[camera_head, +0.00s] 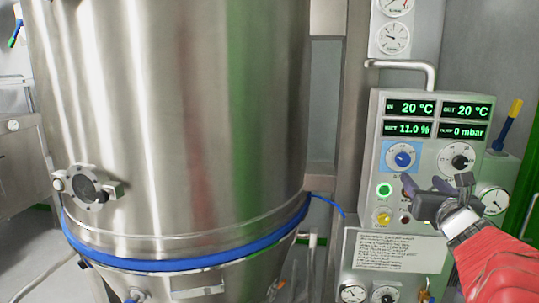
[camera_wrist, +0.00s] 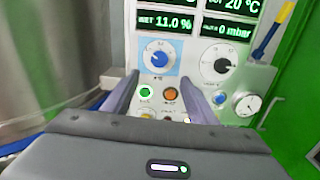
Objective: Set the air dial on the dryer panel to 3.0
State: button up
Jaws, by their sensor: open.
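The dryer panel (camera_head: 376,190) is a light grey box at the right in the head view. It carries a blue dial (camera_head: 402,156) on a light blue plate and a black dial (camera_head: 461,158) on a white scale. The wrist view shows both, the blue dial (camera_wrist: 159,56) at centre and the black dial (camera_wrist: 220,64) to its right. Their labels and exact settings are too small to read. My gripper (camera_head: 422,184) is open and empty in front of the panel, below the dials. In the wrist view its fingers (camera_wrist: 160,78) stand apart, with tips below the blue dial.
Green displays (camera_head: 437,118) sit above the dials. A lit green button (camera_head: 384,190) and a yellow one (camera_head: 382,218) sit below. A gauge (camera_head: 494,201) and a blue lever with yellow end (camera_head: 508,125) are at right. A large steel vessel (camera_head: 170,110) fills the left.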

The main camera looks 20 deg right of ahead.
aim_at(403, 161)
jog(key=shift+w, duration=0.15)
jog(key=shift+x, duration=6.8)
jog(key=shift+c, duration=0.5)
jog(key=shift+a+f, duration=0.1)
jog(key=c, duration=1)
jog(key=shift+o, duration=0.2)
